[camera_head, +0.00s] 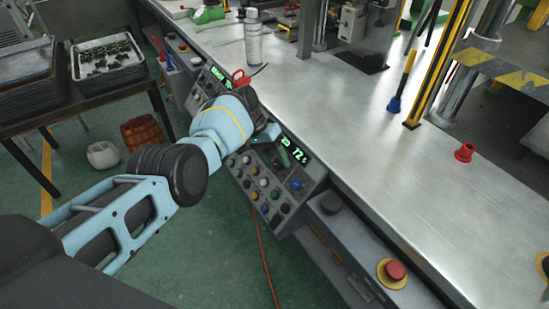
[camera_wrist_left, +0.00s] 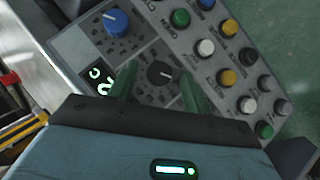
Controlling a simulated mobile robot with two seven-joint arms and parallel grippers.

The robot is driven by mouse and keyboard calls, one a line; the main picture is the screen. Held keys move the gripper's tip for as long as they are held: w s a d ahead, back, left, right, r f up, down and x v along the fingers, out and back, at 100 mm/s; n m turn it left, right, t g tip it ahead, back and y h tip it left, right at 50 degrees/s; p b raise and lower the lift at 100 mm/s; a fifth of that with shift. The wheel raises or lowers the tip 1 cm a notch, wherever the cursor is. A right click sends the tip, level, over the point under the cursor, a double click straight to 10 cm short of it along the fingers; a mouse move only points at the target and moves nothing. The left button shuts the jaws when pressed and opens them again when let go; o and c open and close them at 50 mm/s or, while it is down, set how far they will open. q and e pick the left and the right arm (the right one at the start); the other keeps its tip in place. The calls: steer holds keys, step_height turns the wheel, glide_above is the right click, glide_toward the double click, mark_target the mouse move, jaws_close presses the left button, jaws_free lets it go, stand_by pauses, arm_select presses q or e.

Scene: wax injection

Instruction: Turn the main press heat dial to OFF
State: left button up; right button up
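The control panel (camera_head: 312,172) stands at the front edge of the long metal bench, with a green display reading about 72. In the left wrist view a black dial (camera_wrist_left: 160,73) with a white pointer mark sits on the panel. A larger blue dial (camera_wrist_left: 116,22) is beside it, and this also shows in the head view (camera_head: 296,184). Labels are too small to tell which is the main press heat dial. My left gripper (camera_head: 275,148) is over the panel. In the wrist view its two green fingers (camera_wrist_left: 158,88) are apart, one either side of the black dial, with small gaps.
Several coloured push buttons (camera_wrist_left: 228,27) crowd the panel near the dials. A red emergency button (camera_head: 395,271) is to the right along the bench front. A second green display (camera_head: 220,77) lies beyond my arm. A dark side table (camera_head: 95,92) with trays stands left.

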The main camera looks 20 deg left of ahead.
arm_select(q)
steer(key=shift+r, duration=0.15)
steer(key=p+v, duration=0.1)
steer(key=v, duration=0.6)
steer(key=shift+a+r, duration=0.2)
steer(key=shift+r, duration=0.05)
arm_select(e)
steer(key=shift+w+r, duration=0.3)
steer(key=shift+r, duration=0.5)
arm_select(q)
steer(key=shift+f, duration=0.15)
